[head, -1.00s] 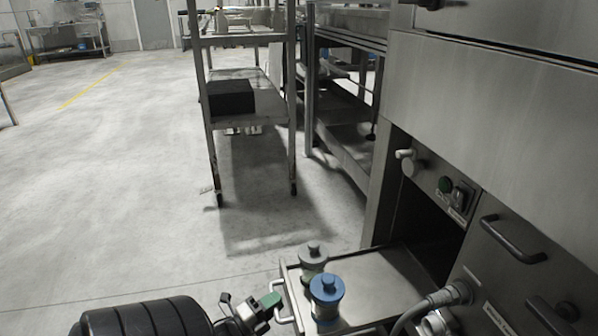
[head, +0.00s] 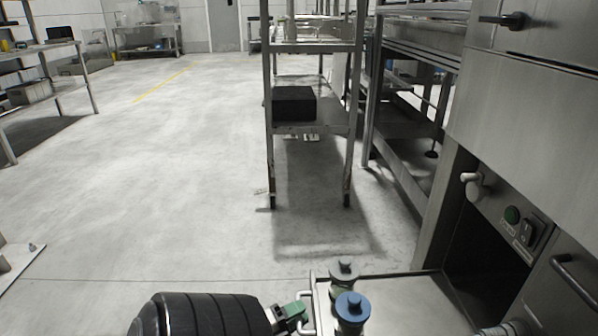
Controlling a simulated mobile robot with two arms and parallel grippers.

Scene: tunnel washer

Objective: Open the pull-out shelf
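The pull-out shelf (head: 400,290) is a flat metal tray. It sticks out to the left from a dark opening in the steel machine at the lower right. A grey-topped container (head: 343,271) and a blue-topped container (head: 352,306) stand upright near its outer edge. A pale bar handle (head: 303,298) is on that outer edge. My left gripper (head: 298,314), with a green fingertip part, is at the handle from the left. Its lower part is cut off by the frame, and I cannot tell whether its fingers close around the handle. My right gripper is not in view.
A metal rack (head: 335,120) holding a black box (head: 294,104) stands beyond. The floor to the left is mostly clear.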

